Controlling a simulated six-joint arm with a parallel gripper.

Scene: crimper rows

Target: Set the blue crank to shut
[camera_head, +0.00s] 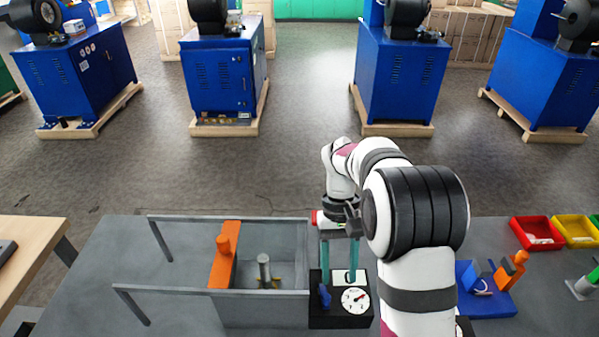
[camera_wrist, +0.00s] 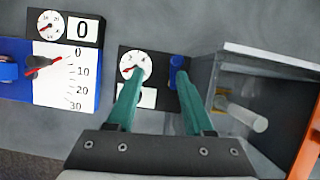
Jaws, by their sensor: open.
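The blue crank (camera_head: 324,296) stands upright on a black box (camera_head: 328,321) in the head view. It also shows in the wrist view (camera_wrist: 177,63), at the tip of the right-hand finger. Beside it on the box are a round white dial (camera_head: 355,300) with a red needle and a white panel, partly hidden by a finger. My gripper (camera_head: 339,281) is open, its two teal fingers pointing down over the box. One fingertip overlaps the crank in both views; I cannot tell whether they touch. The other is by the dial.
A grey frame (camera_head: 230,292) with an orange bar (camera_head: 224,262) stands close left of the box. A blue unit (camera_wrist: 18,93) with a 0–30 scale is to its right in the head view. Red (camera_head: 536,233) and yellow (camera_head: 575,231) bins sit at the far right.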

